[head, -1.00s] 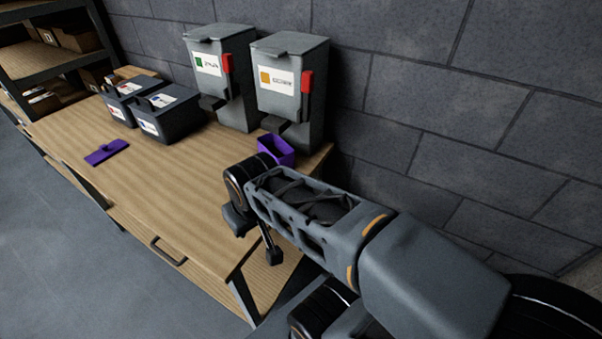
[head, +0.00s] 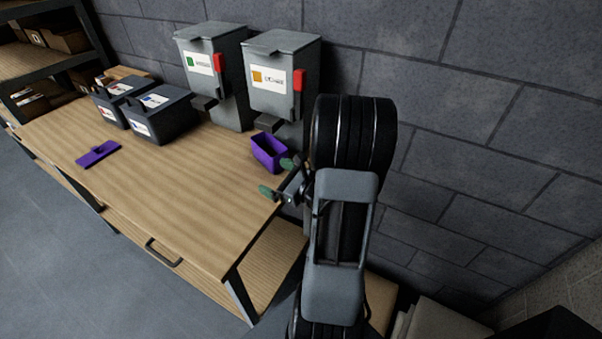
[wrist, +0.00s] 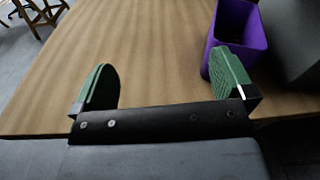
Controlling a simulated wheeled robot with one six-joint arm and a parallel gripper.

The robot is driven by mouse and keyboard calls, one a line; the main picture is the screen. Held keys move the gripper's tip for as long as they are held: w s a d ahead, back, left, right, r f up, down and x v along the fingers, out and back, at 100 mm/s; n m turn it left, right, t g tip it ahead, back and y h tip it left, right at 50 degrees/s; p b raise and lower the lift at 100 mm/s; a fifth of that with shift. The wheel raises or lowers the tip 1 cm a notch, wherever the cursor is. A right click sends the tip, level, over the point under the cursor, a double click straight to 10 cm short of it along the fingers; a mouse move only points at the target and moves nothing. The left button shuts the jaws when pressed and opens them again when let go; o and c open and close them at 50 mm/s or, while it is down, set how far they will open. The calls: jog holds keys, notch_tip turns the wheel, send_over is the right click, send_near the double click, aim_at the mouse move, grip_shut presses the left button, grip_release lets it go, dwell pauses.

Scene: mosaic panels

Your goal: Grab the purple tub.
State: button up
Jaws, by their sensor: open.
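The purple tub (head: 268,153) is an open, empty-looking box standing upright on the wooden bench near its right end, in front of the right-hand grey dispenser. In the wrist view the tub (wrist: 236,40) is at the upper right, partly behind the right finger. My gripper (head: 278,178) is open and empty at the bench's right edge, just in front of the tub. In the wrist view my gripper's green fingers (wrist: 168,85) are wide apart with bare wood between them. The tub is not between the fingers. Whether the right finger touches it, I cannot tell.
Two grey dispensers (head: 282,78) with labels and red levers stand against the block wall behind the tub. Two dark labelled bins (head: 160,116) and a flat purple lid (head: 98,153) are further left. The bench's middle (head: 170,185) is clear.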

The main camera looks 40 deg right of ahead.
jog(key=s+d+f+m+t+h, duration=0.1)
jog(key=s+d+f+m+h, duration=0.1)
jog(key=d+m+h, duration=0.3)
jog(key=shift+d+m+h, duration=0.3)
jog(key=shift+d+h, duration=0.2)
jog(key=shift+d, duration=0.65)
jog(key=shift+w+r, duration=0.1)
jog(key=w, duration=0.4)
jog(key=w+p, duration=0.1)
jog(key=w, duration=0.4)
jog(key=w+p, duration=0.1)
jog(key=w, duration=0.3)
jog(key=shift+w+d, duration=0.3)
jog(key=shift+w, duration=0.05)
jog(key=shift+c, duration=0.3)
jog(key=c, duration=1.1)
